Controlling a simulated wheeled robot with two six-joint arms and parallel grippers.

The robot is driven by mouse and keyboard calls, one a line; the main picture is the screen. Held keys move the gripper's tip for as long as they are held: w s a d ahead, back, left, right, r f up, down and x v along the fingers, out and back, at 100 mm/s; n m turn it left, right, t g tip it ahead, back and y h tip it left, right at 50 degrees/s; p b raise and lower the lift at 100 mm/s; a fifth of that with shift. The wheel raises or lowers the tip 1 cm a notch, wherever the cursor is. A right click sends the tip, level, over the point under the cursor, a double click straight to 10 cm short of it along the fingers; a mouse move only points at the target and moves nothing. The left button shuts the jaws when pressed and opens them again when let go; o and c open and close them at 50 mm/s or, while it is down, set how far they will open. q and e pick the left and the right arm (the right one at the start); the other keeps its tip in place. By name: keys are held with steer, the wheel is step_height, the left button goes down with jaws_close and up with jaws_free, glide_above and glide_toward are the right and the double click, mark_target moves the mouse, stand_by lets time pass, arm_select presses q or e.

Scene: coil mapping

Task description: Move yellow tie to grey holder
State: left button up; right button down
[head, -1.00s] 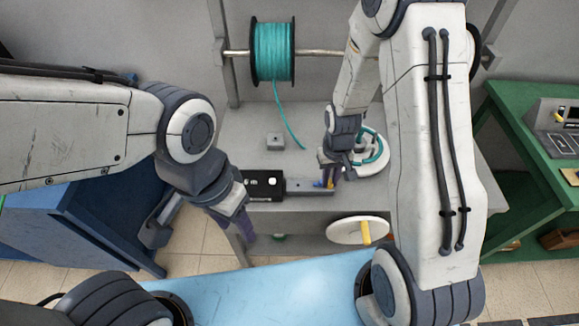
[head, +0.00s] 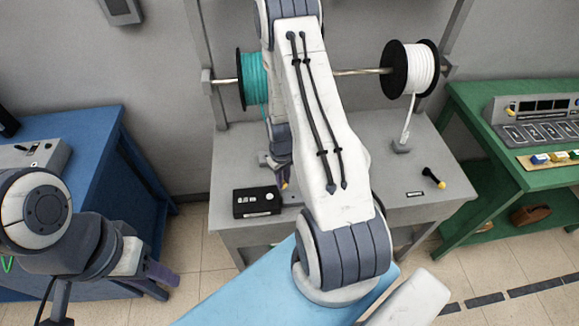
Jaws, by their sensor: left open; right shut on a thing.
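My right gripper (head: 284,181) reaches down over the grey workbench (head: 232,205), just right of a black box (head: 256,202). It is shut on a small yellow piece (head: 285,186), which looks like the yellow tie; it is mostly hidden by the fingers. A grey block (head: 291,196), perhaps the grey holder, shows just below the gripper, partly behind my arm; I cannot tell whether the piece touches it. My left gripper (head: 160,281) is open and empty at the lower left, away from the bench.
A teal spool (head: 253,80) and a white spool (head: 422,68) hang on a rod above the bench. A black-and-yellow tool (head: 433,178) lies at the bench's right. A blue table (head: 85,150) is on the left, a green one (head: 470,110) on the right. My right arm hides the bench's middle.

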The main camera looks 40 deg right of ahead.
steer(key=s+d, duration=0.1)
steer(key=d, duration=0.2)
steer(key=b, duration=0.3)
glide_above(293, 198)
step_height(293, 198, down, 5)
steer(key=shift+w+d+f, duration=0.15)
steer(key=shift+r, duration=0.25)
arm_select(q)
steer(key=shift+f, duration=0.85)
steer(key=shift+f, duration=0.15)
arm_select(e)
steer(key=shift+f, duration=0.1)
arm_select(q)
steer(key=shift+f+b, duration=0.8)
steer(key=shift+b, duration=0.05)
arm_select(e)
steer(key=shift+f, duration=1.05)
arm_select(q)
steer(key=shift+f+b, duration=0.55)
arm_select(e)
steer(key=shift+f, duration=0.6)
